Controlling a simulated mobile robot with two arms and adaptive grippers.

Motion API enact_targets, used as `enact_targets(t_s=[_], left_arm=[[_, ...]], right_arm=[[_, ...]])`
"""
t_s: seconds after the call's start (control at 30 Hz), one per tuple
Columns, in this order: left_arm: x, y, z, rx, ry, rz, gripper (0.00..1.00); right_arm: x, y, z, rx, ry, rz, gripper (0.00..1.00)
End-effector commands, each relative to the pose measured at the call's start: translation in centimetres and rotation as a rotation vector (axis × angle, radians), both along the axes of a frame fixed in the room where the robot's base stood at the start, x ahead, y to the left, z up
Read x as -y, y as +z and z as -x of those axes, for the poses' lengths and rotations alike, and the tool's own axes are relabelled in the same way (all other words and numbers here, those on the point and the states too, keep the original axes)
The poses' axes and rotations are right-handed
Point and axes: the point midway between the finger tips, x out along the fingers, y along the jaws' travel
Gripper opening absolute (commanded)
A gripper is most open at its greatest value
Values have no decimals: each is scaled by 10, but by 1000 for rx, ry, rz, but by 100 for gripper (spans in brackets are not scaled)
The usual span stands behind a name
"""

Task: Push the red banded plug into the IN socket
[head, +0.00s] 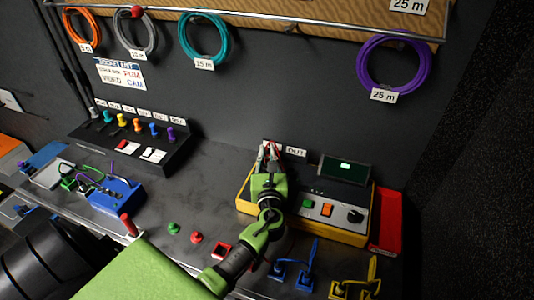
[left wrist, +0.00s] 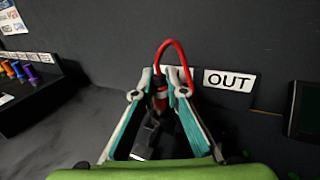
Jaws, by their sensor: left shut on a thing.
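My left gripper (head: 270,160) reaches to the back left of the yellow-edged tester box (head: 342,233). In the left wrist view, its two fingers (left wrist: 159,92) are closed around the red banded plug (left wrist: 159,102), which has a dark body. A red cable loops up from the plug and over the right finger. The OUT label (left wrist: 228,81) is just right of the fingers, and it also shows in the head view (head: 296,151). The IN socket is hidden behind the gripper, so I cannot tell whether the plug is inside it.
The box carries a screen (head: 344,168), a green button (head: 307,204), an orange button (head: 326,209) and a black knob (head: 355,215). A red bin (head: 388,225) stands at its right. Blue (head: 292,277) and yellow (head: 355,289) cabled pieces lie in front. Coiled cables hang above.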

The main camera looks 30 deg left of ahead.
Motion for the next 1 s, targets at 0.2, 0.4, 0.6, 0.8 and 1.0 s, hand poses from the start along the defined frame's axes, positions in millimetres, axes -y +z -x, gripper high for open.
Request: enact_targets(t_s=[0.2, 0.4, 0.6, 0.8, 1.0], left_arm=[[0, -6, 0, 1, 0, -1, 0], [0, -12, 0, -1, 0, -1, 0], [0, -15, 0, -1, 0, 0, 25], [0, -15, 0, -3, 0, 1, 32], [1, -17, 2, -5, 0, 1, 32]], right_arm=[[0, -6, 0, 0, 0, 0, 40], [0, -10, 0, 0, 0, 0, 40], [0, -12, 0, 0, 0, 0, 40], [0, -12, 0, 0, 0, 0, 40], [-1, -12, 0, 0, 0, -1, 40]])
